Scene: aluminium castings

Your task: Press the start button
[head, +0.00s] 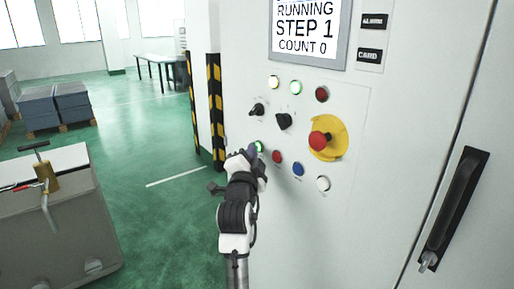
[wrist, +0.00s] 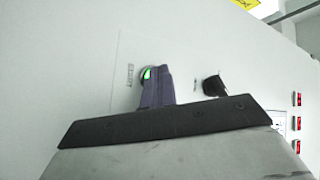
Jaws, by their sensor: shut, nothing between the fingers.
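The start button (head: 259,146) is a small lit green button at the left end of the lower button row on the white control panel. In the wrist view it shows as a green glow (wrist: 148,73) with a label beside it, partly hidden by my fingers. My gripper (head: 253,151) is shut and empty, with its fingertips (wrist: 156,82) at the button. I cannot tell whether they touch it or stand just short. The screen (head: 306,30) above reads RUNNING, STEP 1, COUNT 0.
A red emergency stop (head: 319,139) on a yellow plate sits to the right. Red (head: 277,157), blue (head: 298,169) and white (head: 323,184) buttons continue the row. Two black selector knobs (head: 283,121) sit above. Striped posts (head: 215,105) stand left of the cabinet; a grey cart (head: 55,225) is at lower left.

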